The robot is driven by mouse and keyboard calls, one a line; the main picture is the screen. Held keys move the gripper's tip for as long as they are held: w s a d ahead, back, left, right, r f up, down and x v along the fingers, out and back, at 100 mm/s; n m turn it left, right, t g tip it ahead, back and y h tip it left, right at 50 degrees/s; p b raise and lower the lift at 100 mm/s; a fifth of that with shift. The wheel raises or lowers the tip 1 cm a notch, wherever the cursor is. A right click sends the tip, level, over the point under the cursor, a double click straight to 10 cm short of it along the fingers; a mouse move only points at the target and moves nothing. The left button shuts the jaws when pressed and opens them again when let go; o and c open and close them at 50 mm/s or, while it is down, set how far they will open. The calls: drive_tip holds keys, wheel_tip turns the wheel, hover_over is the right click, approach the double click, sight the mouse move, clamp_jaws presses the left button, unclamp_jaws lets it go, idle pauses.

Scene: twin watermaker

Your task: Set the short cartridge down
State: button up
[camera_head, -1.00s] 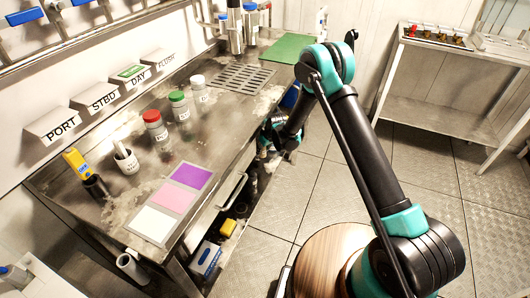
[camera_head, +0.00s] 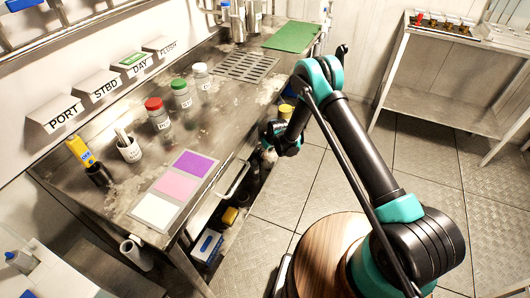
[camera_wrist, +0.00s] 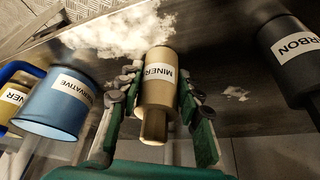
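A short cream cartridge with a white label reading "MINER" (camera_wrist: 158,83) lies between the two green fingers of my gripper (camera_wrist: 157,92) in the wrist view. The pads flank it closely on both sides, and the gripper looks shut on it. Its narrow neck points toward the camera. Whether its far end touches anything is unclear. In the head view my gripper (camera_head: 268,139) is low beside the right edge of the steel bench (camera_head: 128,180), by its lower shelf. The cartridge is too small there to make out.
In the wrist view a blue container (camera_wrist: 57,103) is left and a dark "CARBON" container (camera_wrist: 290,62) right. A yellow item (camera_head: 229,216) and a blue-white box (camera_head: 207,246) sit under the bench. Capped bottles (camera_head: 158,115) stand on top. A side table (camera_head: 440,105) is at right.

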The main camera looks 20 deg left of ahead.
drive_tip(key=o, duration=0.4)
drive_tip(key=v, duration=1.2)
drive_tip(key=s+d+r+m+t+h, duration=0.1)
drive_tip(key=d+r+m, duration=0.2)
drive_tip(key=d+r, duration=0.9)
drive_tip(key=s+d+r+m, duration=0.2)
drive_tip(key=d+r, duration=0.7)
drive_tip(key=d, duration=0.5)
drive_tip(key=s+d+r+m+h, duration=0.1)
drive_tip(key=s+d+m, duration=0.1)
drive_tip(key=s+d, duration=0.5)
drive_tip(key=s+d+r+m, duration=0.1)
drive_tip(key=s+d+m, duration=0.1)
drive_tip(key=s+d, duration=0.5)
drive_tip(key=s+d+r+m+h, duration=0.1)
drive_tip(key=s+d+r+m, duration=0.1)
drive_tip(key=s+d, duration=0.5)
drive_tip(key=shift+s+r+t+h, duration=0.1)
drive_tip(key=shift+s+t+h, duration=0.25)
drive_tip(key=shift+s, duration=0.45)
